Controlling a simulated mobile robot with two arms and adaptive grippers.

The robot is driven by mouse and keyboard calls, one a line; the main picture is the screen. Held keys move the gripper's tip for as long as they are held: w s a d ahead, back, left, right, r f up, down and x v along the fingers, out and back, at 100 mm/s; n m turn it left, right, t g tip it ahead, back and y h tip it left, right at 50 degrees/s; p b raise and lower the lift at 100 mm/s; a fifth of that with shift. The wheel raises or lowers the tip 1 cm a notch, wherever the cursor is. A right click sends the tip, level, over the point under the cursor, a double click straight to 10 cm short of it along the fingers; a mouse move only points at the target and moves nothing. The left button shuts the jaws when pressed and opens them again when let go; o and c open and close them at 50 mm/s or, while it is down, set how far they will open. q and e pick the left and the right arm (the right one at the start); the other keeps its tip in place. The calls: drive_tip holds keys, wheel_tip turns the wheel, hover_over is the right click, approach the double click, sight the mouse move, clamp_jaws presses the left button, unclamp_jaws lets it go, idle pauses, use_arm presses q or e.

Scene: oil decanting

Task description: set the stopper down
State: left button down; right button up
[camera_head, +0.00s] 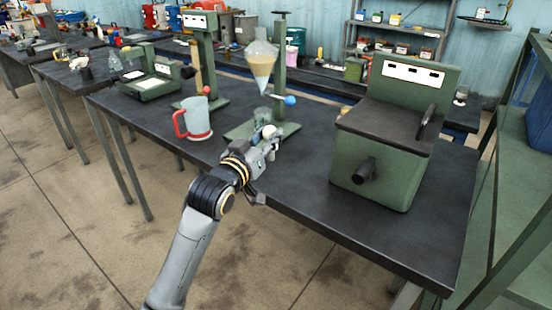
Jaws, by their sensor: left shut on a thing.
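A glass separating funnel (261,68) with pale yellowish liquid hangs on a green stand (279,62). A small clear glass vessel (263,114) stands on the stand's base below it. My left gripper (269,138) reaches over the dark table (285,190), just in front of the stand base. It is shut on a small pale round thing, seemingly the stopper (270,131). The fingers partly hide it, and I cannot tell whether it touches the table. My right gripper is out of view.
A clear jug with a red handle (194,119) stands left of the gripper. A blue knob (290,100) sits by the stand. A big green machine (392,135) fills the table's right part. The table between stand and machine is clear.

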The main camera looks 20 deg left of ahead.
use_arm(q)
drive_tip(key=w+f, duration=0.1)
drive_tip(key=f, duration=0.1)
drive_tip(key=w+f, duration=0.1)
drive_tip(key=f, duration=0.2)
drive_tip(key=w+d+f, duration=0.1)
drive_tip(key=f, duration=0.1)
drive_tip(key=shift+w+f, duration=0.2)
drive_tip(key=shift+w, duration=0.15)
drive_tip(key=shift+f, duration=0.25)
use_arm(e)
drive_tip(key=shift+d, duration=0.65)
use_arm(q)
drive_tip(key=shift+f, duration=0.15)
drive_tip(key=c, duration=1)
unclamp_jaws()
drive_tip(key=shift+o, duration=0.2)
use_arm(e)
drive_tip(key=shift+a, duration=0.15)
